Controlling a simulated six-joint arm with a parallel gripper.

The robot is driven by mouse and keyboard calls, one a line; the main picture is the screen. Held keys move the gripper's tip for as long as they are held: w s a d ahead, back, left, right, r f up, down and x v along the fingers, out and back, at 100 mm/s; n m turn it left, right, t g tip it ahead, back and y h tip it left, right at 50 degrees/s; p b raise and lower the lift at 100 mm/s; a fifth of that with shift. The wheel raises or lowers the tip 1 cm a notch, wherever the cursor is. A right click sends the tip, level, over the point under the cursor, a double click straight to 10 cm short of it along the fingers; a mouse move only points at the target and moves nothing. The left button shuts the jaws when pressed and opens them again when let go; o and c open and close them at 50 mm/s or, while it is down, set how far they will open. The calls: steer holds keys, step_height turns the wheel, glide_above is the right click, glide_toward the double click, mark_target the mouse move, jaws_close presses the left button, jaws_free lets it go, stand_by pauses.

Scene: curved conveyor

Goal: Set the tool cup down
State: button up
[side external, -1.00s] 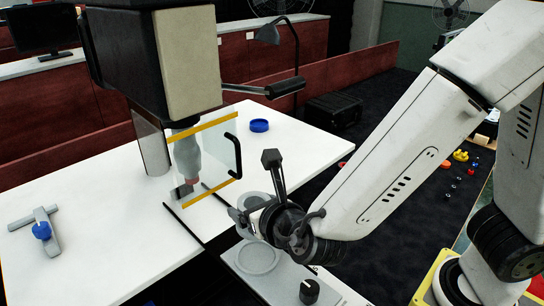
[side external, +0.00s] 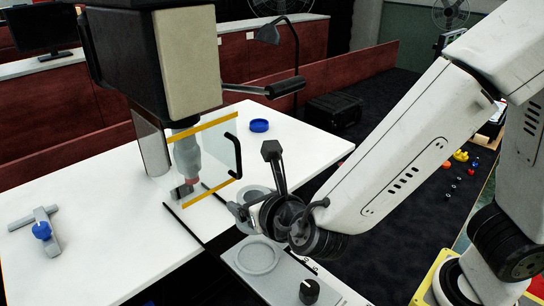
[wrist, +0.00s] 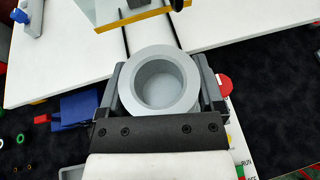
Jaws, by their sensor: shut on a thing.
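The tool cup (wrist: 161,80) is a light grey round cup with a thick rim, seen from above in the wrist view, and its inside looks empty. My gripper (wrist: 160,72) is shut on it, with one dark finger on each side of its wall. In the side view my gripper (side external: 240,212) is at the front edge of the white table, and the cup is mostly hidden behind it and the wrist. A grey plate (side external: 243,266) with a round ring (side external: 260,257) lies just below the gripper. I cannot tell the cup's height above it.
A clear guard with yellow edges (side external: 215,165) and a black handle stands left of my gripper, under a large machine head (side external: 160,60). A black knob (side external: 309,291) sits on the plate. A red button (wrist: 225,84) is right of the cup. The white table (side external: 110,250) has free room.

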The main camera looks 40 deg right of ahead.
step_height(320, 180, up, 28)
steer(key=w+d+m+g+h, duration=0.3)
steer(key=d+m+h, duration=0.15)
steer(key=d, duration=1.25)
steer(key=w+d+m+g+h, duration=0.3)
steer(key=w+d+m+h, duration=0.15)
steer(key=d, duration=1.35)
step_height(320, 180, down, 27)
steer(key=shift+s+a+r+y, duration=0.2)
steer(key=shift+s+a+y, duration=0.15)
steer(key=shift+s, duration=0.1)
steer(key=w+d+f, duration=0.1)
steer(key=w+f, duration=0.1)
steer(key=w, duration=0.2)
steer(key=w+d+f, duration=0.1)
steer(key=w+f, duration=0.2)
steer(key=w, duration=0.1)
steer(key=w+d+f, duration=0.1)
steer(key=w+f, duration=0.2)
steer(key=w, duration=0.1)
steer(key=shift+d+f, duration=0.1)
steer(key=shift+d, duration=0.25)
steer(key=shift+w+d+f, duration=0.1)
steer(key=shift+w+f, duration=0.35)
steer(key=shift+f, duration=0.1)
